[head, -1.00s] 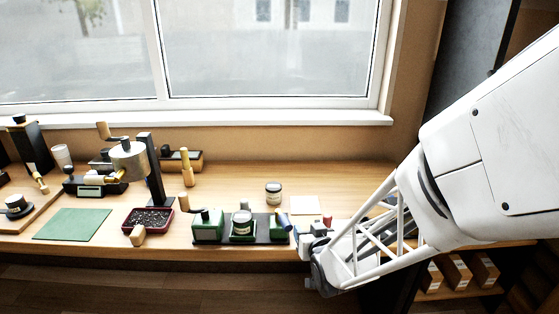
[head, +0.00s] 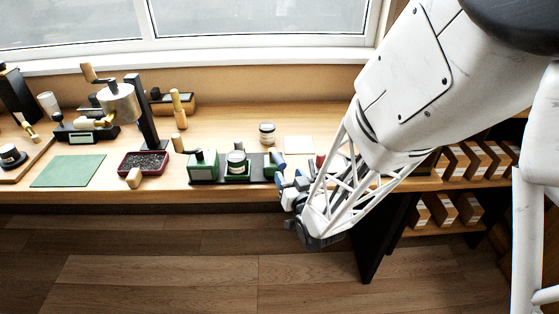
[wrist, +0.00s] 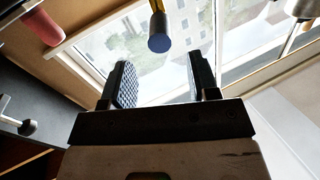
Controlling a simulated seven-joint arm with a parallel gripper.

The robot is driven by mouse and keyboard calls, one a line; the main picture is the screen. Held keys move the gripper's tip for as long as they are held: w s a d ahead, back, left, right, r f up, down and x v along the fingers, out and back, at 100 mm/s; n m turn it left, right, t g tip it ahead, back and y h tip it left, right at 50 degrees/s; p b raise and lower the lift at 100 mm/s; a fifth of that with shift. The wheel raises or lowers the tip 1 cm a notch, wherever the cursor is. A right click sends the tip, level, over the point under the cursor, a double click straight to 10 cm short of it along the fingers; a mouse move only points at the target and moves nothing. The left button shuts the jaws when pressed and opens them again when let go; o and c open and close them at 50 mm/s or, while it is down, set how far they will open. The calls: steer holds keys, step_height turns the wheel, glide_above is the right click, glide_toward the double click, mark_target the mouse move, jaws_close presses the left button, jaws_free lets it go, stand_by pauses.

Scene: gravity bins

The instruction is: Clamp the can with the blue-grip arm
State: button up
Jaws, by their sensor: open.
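A clamp fixture with a dark base (head: 252,177) and green blocks (head: 203,165) stands near the counter's front edge. The arm's blue grip (head: 278,160) tilts at the fixture's right end. In the wrist view, what looks like the same blue grip (wrist: 159,43) shows end-on, on a yellow rod, beyond and between my fingers. My gripper (head: 286,186) is just right of and in front of the fixture. It is open and empty, with both fingers (wrist: 162,80) apart from the grip.
Another dark-lidded jar (head: 267,133) stands behind the fixture, with a pale square (head: 298,145) to its right. A dark red tray (head: 143,169) with dark contents is left of the fixture. Boxes (head: 453,160) fill shelves at right.

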mark_target(283, 167)
steer(key=shift+w, duration=0.15)
steer(key=shift+x, duration=3.75)
steer(key=shift+a, duration=0.1)
jaws_close()
